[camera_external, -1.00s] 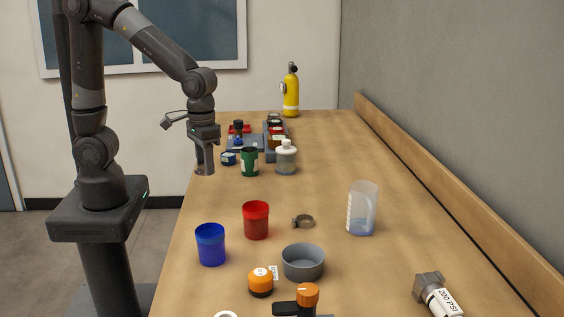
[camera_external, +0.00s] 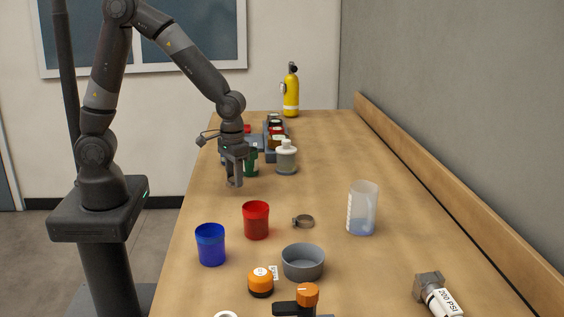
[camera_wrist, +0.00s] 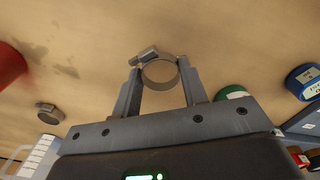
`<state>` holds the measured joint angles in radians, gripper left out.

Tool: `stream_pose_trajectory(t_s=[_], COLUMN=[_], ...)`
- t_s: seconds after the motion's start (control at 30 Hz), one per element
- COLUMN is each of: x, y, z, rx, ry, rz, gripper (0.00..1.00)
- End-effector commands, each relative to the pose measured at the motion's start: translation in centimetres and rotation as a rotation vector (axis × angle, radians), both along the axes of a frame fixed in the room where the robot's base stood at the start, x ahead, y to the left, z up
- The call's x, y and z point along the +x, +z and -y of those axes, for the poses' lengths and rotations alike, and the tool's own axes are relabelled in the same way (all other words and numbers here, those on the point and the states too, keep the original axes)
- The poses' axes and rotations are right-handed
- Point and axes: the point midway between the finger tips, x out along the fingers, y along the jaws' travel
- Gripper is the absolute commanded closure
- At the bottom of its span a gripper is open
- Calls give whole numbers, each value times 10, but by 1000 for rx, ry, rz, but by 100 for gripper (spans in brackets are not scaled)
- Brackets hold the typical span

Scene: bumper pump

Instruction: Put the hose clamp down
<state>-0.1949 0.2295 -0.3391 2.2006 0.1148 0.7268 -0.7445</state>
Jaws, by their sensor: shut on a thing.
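My gripper (camera_external: 235,183) is shut on a metal hose clamp (camera_wrist: 158,74), a thin grey ring with a screw housing at one side. In the wrist view the ring sits between the two fingertips (camera_wrist: 159,66), with bare wood beyond it. In the external view my gripper hangs over the left part of the bench, behind the red cup (camera_external: 256,221) and in front of the green cup (camera_external: 251,163). A second hose clamp (camera_external: 303,221) lies on the bench right of the red cup; it also shows in the wrist view (camera_wrist: 49,114).
A blue cup (camera_external: 210,246), grey bowl (camera_external: 303,263) and clear beaker (camera_external: 362,210) stand nearer the camera. A white-capped bottle (camera_external: 286,158) stands behind, right of my gripper. The wooden bench (camera_external: 325,165) is bare between the bottle and the beaker.

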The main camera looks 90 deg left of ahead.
Motion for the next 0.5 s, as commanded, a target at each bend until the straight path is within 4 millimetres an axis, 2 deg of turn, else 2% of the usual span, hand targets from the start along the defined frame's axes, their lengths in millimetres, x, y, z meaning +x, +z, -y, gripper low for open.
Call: stream_pose_trajectory(t_s=[0.1,0.2,0.5], x=[-1,-1,-1], y=[-19,-27,-28], z=[0,0,1], rx=[-1,-1,-1], ry=[1,0,1], rz=[-4,-3,0], gripper=[82,82,82])
